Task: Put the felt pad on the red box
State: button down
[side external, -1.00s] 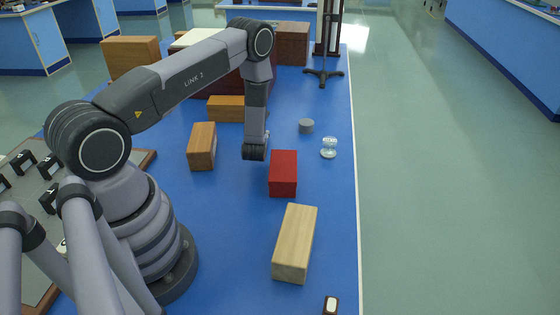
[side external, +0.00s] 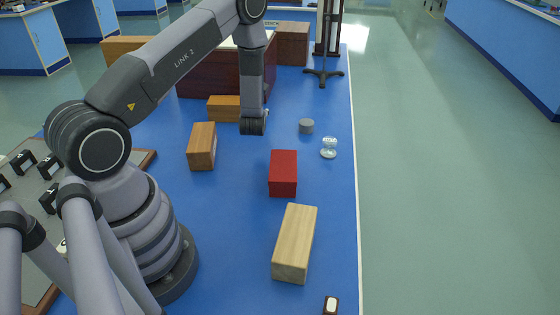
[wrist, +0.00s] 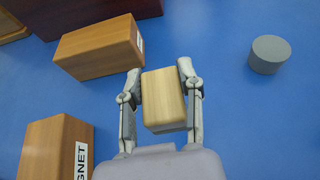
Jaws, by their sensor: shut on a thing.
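The red box (side external: 283,173) stands on the blue bench in the side view, with its top bare; it is not in the wrist view. My gripper (wrist: 160,72) is shut on a small pale wooden block (wrist: 165,98), with one finger on each side of it. In the side view my wrist hides the gripper and block; it is behind the red box, a little to the left. A short grey cylinder (side external: 306,126) stands on the bench, also at upper right of the wrist view (wrist: 268,54). I cannot make out anything clearly as a felt pad.
Brown wooden blocks stand at left (side external: 202,147) and behind my wrist (side external: 224,108). A glass piece (side external: 328,147) is right of the red box, near the bench edge. A long pale block (side external: 295,243) lies in front. A dark stand (side external: 323,75) is at the back.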

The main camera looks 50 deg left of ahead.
jog(key=d+r+n+g, duration=0.1)
jog(key=d+r, duration=0.3)
jog(key=d, duration=0.3)
jog(key=n+g+y, duration=0.2)
send_over(282, 162)
jog(key=shift+r, duration=0.4)
notch_tip(282, 162, down, 7)
jog(key=shift+r, duration=0.2)
jog(key=c, duration=0.7)
grip_release()
jog(key=shift+f, duration=0.15)
